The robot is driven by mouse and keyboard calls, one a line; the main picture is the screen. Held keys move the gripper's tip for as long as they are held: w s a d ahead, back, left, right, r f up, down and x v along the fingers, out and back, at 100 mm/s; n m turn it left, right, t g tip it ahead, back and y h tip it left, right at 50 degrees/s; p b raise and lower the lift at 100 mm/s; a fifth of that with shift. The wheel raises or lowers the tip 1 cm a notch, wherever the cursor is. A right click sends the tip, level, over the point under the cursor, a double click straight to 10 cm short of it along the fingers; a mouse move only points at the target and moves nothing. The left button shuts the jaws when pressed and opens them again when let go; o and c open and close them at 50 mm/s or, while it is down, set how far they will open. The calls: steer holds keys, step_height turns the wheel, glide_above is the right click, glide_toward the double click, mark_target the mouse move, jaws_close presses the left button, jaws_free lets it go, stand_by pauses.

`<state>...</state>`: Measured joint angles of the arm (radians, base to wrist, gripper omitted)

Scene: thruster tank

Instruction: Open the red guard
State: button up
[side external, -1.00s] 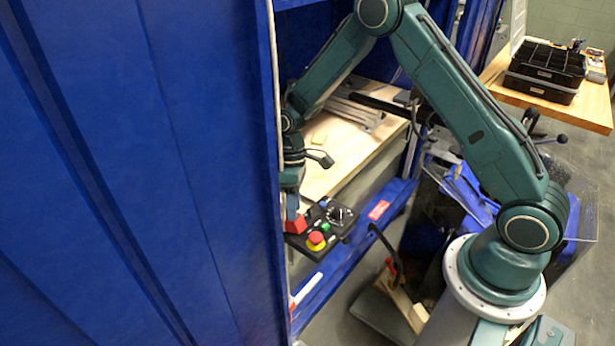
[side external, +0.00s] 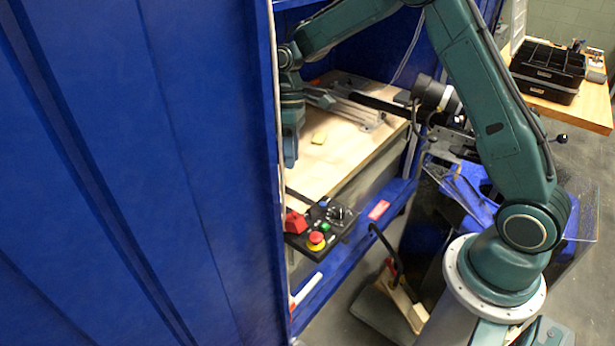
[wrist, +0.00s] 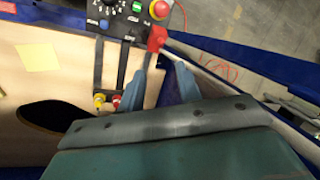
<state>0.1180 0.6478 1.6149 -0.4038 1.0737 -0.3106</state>
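The red guard (side external: 296,222) is a small wedge-shaped cover at the left end of the black control panel (side external: 318,243). It sticks up from the panel face; whether it is lifted or closed I cannot tell for sure. In the wrist view the guard (wrist: 155,38) lies just beyond my fingertips, at the panel's edge. My gripper (side external: 291,160) hangs well above the panel, apart from the guard. In the wrist view its two blue-grey fingers (wrist: 160,70) are spread with a gap between them and nothing held.
A red mushroom button (side external: 316,238) on a yellow base and a green button (side external: 325,226) sit beside the guard. The blue cabinet wall (side external: 200,180) stands close at left.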

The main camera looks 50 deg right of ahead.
steer(key=shift+r, duration=0.2)
steer(key=c, duration=0.7)
steer(key=shift+s+d+f, duration=0.1)
jaws_close()
steer(key=s+d+f+m+t+y, duration=0.1)
steer(key=s+m, duration=0.5)
steer(key=m, duration=1.2)
steer(key=s+d+f+m+t+y, duration=0.1)
steer(key=s+m+t, duration=0.5)
steer(key=m, duration=1.2)
steer(key=shift+s+d+f+t, duration=0.3)
steer(key=shift+s+d+f, duration=0.35)
steer(key=shift+d, duration=0.55)
